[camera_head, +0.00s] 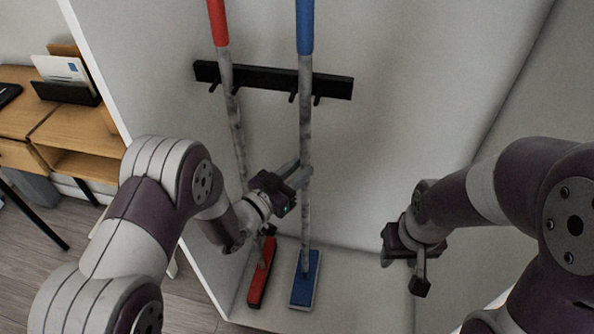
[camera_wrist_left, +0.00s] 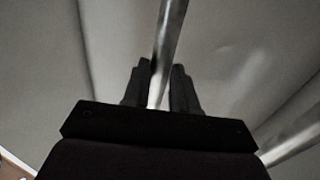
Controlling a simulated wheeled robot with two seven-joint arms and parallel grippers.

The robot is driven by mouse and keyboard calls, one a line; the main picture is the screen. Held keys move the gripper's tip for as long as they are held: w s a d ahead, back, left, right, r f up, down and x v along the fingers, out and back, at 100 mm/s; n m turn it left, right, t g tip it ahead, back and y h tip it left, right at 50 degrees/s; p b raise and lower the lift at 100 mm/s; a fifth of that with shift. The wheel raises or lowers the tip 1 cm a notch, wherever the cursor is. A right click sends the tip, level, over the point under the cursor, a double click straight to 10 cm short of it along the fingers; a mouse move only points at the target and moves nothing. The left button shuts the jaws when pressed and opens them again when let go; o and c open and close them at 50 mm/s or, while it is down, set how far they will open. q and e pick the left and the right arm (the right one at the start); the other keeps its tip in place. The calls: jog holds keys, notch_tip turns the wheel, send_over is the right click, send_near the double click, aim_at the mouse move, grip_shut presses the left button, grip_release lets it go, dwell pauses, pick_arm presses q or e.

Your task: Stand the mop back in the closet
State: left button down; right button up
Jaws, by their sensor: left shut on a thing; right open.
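The mop with a blue grip and blue head (camera_head: 304,276) stands nearly upright in the closet, its head at the closet floor. Its grey shaft crosses in front of the black wall rack (camera_head: 268,77), between two pegs; I cannot tell if it touches the rack. My left gripper (camera_head: 302,176) is shut on the shaft at mid-height. In the left wrist view the shaft (camera_wrist_left: 170,32) runs between the fingers (camera_wrist_left: 160,90). My right gripper (camera_head: 421,272) is open and empty, to the right of the mop. The mop's top end is out of view.
A red-handled tool with a red head (camera_head: 260,276) leans at the rack just left of the blue mop. The closet's left wall edge (camera_head: 96,75) stands close to my left arm. A wooden desk (camera_head: 75,125) is outside, left. The closet's right side is clear.

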dwell(0.3)
pick_arm(q)
jog(key=c, duration=0.8)
grip_release()
